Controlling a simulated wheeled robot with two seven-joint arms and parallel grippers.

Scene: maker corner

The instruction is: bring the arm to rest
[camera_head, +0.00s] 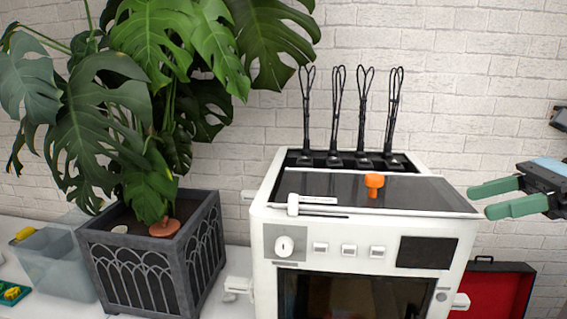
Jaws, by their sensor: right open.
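My right gripper (492,198) comes in from the right edge, with green fingers pointing left. Its fingers are apart, with nothing between them. It is in front of the brick wall, just right of the white machine's top right corner, and looks clear of it. Part of my right arm shows at the right edge; the rest is out of the picture. My left gripper is not in the picture.
A white machine (365,280) with a dark top plate stands mid-right, an orange knob (374,181) on it and several black wire loops behind. A red open case (497,290) lies right of it. A potted plant (150,270) and a clear bin (58,262) stand left.

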